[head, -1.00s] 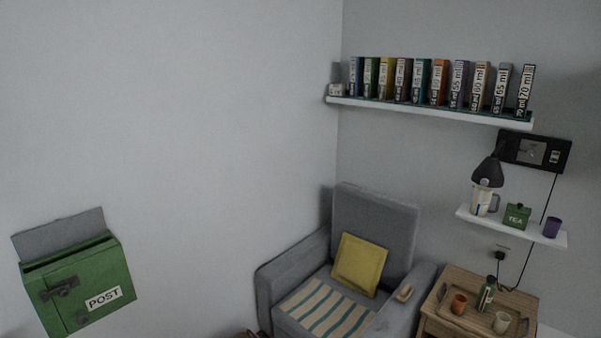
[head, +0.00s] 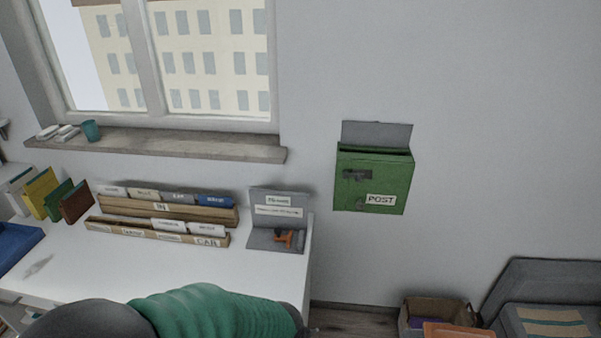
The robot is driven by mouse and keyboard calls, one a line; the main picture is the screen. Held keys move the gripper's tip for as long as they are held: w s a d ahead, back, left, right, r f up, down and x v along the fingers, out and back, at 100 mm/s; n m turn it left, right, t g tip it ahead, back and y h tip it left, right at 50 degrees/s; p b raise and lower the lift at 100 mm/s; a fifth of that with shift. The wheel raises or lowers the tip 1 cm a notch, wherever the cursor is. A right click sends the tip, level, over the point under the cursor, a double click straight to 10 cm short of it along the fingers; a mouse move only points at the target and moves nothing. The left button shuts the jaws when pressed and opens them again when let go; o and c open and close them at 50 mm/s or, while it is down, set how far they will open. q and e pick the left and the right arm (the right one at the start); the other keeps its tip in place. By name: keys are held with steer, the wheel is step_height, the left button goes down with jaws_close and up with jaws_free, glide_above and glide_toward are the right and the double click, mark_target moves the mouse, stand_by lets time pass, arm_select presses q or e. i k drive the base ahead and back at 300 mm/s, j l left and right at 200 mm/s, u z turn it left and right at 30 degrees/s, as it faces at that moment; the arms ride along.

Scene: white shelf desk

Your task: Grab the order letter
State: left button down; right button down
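I cannot make out a letter that is clearly the order letter. A green post box (head: 374,182) hangs on the wall right of the desk. It bears a white POST label and a dark latch on its front. Its grey lid (head: 377,134) stands raised behind the top slot. The inside of the box is hidden. Two wooden file racks (head: 166,208) with labelled dividers stand on the white desk (head: 110,262). Neither of my grippers is in view.
A grey stand (head: 275,239) with an orange-handled item sits at the desk's right end. A green and dark grey rounded shape (head: 215,312) covers the bottom edge. Coloured books (head: 45,196) stand at left. A box (head: 438,312) is on the floor at right.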

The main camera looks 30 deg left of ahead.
mark_target(178, 227)
steer(key=u, duration=0.55)
steer(key=z, duration=1.45)
steer(key=j+u, duration=0.4)
steer(key=i+j+u, duration=0.1)
steer(key=u, duration=0.3)
steer(key=i+j+u, duration=0.15)
steer(key=j+u, duration=0.25)
steer(key=u, duration=1.55)
